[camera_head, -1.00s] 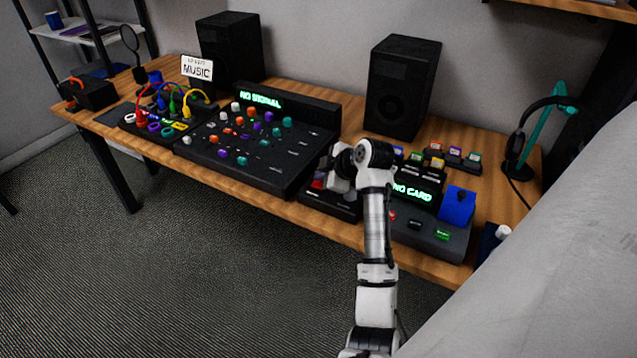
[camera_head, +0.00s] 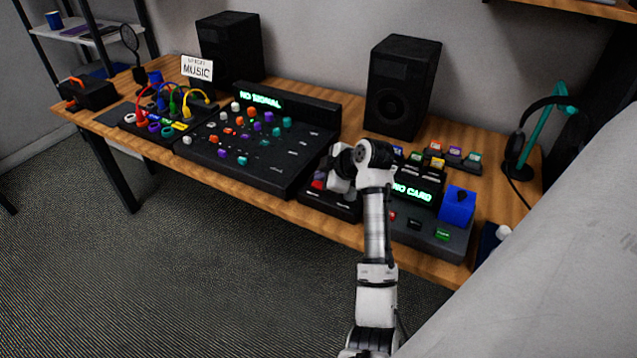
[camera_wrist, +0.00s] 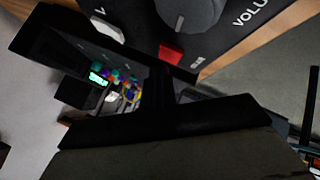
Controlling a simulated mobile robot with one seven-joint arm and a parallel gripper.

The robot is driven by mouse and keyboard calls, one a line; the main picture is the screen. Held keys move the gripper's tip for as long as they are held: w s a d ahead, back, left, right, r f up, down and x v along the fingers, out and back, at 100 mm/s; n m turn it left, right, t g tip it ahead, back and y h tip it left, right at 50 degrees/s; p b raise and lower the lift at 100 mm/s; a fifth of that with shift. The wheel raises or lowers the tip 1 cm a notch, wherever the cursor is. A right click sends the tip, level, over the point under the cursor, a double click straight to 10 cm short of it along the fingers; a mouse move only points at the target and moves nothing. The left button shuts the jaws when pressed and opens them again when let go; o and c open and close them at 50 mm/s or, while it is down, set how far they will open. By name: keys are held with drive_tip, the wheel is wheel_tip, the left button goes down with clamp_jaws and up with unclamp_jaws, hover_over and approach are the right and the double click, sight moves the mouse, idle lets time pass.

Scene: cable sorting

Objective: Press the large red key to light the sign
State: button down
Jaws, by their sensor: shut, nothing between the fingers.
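A red key (camera_head: 318,182) shows on a small black box (camera_head: 345,209) at the front edge of the desk, just left of my gripper (camera_head: 340,183). My gripper is shut and empty, low over this box; its tips are partly hidden by my wrist, and I cannot tell whether they touch anything. In the wrist view a red key (camera_wrist: 171,53) lies on a black panel near a grey knob; no finger visibly covers it. A white sign (camera_head: 197,68) reading "MUSIC" stands at the back left; I cannot tell whether it is lit.
A mixer (camera_head: 272,178) with coloured knobs and a green display lies to the left. A card device (camera_head: 450,240) with a blue part (camera_head: 457,205) stands to the right. Two speakers (camera_head: 228,50) (camera_head: 402,85) stand behind. A headset stand (camera_head: 522,140) is at the far right.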

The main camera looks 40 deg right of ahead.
drive_tip(key=shift+f+b, duration=0.3)
drive_tip(key=shift+f, duration=0.2)
idle(0.4)
drive_tip(key=shift+r, duration=0.5)
drive_tip(key=shift+r+p, duration=0.1)
drive_tip(key=shift+p, duration=0.2)
drive_tip(key=shift+r+p, duration=1.75)
drive_tip(key=shift+r, duration=1.15)
